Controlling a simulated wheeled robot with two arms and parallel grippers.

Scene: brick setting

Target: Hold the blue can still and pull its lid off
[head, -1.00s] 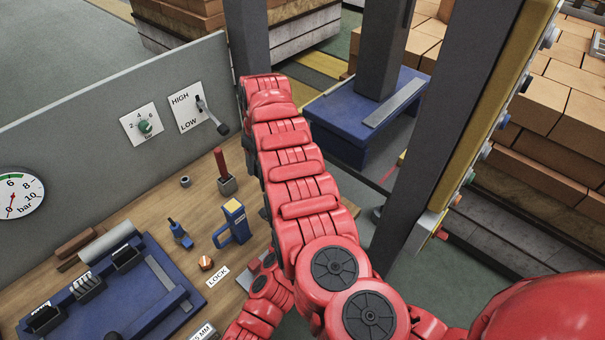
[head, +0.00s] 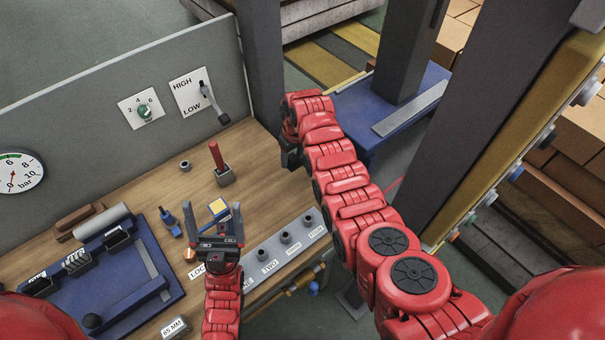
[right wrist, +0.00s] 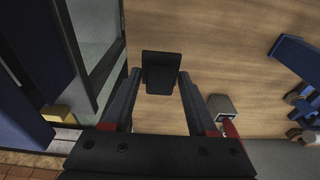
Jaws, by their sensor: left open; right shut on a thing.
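My right gripper (head: 290,155) is over the bench's far right corner, apart from the can. In the right wrist view, my right gripper (right wrist: 160,85) is shut on a dark flat block (right wrist: 160,68). A blue shape at that view's right edge (right wrist: 291,48) seems to be the can.
A grey block with a red rod (head: 218,160) stands behind the can. A small blue tool (head: 170,222) is left of it, beside a blue tray (head: 130,285). A labelled grey strip with several sockets (head: 285,240) lines the right edge. A dark post (head: 262,60) stands behind.

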